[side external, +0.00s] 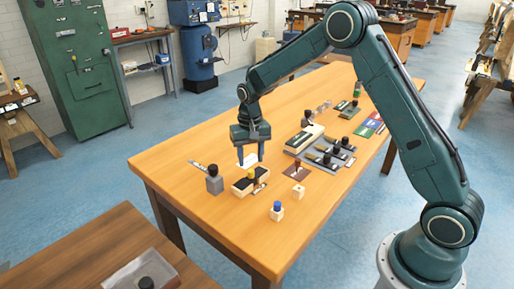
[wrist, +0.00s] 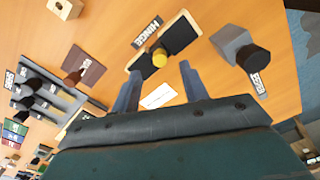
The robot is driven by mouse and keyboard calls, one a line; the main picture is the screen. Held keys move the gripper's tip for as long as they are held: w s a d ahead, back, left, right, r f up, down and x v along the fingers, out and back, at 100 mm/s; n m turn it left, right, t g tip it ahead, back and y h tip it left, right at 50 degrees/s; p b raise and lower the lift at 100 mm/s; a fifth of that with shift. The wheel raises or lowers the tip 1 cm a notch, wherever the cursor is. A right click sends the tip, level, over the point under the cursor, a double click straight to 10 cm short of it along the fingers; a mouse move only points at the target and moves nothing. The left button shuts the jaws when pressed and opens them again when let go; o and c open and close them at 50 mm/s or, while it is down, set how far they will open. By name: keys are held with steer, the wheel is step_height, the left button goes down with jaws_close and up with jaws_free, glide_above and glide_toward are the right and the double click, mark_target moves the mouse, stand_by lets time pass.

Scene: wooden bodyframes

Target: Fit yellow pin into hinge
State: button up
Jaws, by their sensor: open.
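The hinge (wrist: 180,37) is a pale wooden block with black plates, beside a HINGE label (wrist: 147,31). It also shows in the side view (side external: 241,187), left of the table's middle. A round yellow top, apparently the yellow pin (wrist: 159,59), shows at the hinge's near edge in the wrist view. I cannot tell whether it is seated in the hinge, and its lower part is hidden. My gripper (wrist: 158,84) is open and empty, its two fingers either side of the pin's line but short of it. In the side view my gripper (side external: 250,155) hangs above the table, behind the hinge.
A grey block with a black knob (wrist: 236,46) stands right of the hinge. A brown plate (wrist: 84,68) and a grey rack (wrist: 45,97) lie left. A blue-topped block (side external: 277,211) and a plain wooden block (side external: 298,192) stand nearer the table's front.

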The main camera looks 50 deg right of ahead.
mark_target(251, 171)
step_height(251, 171, up, 9)
steer(key=shift+r, duration=0.15)
steer(key=shift+r, duration=0.1)
stand_by(1.0)
steer(key=s+a+r+n+t, duration=0.3)
steer(key=s+r, duration=0.9)
steer(key=s, duration=0.3)
steer(key=s+a+n+t, duration=0.2)
steer(key=s+n, duration=0.1)
steer(key=s, duration=1.4)
steer(key=shift+f+t, duration=0.25)
steer(key=shift+t, duration=0.05)
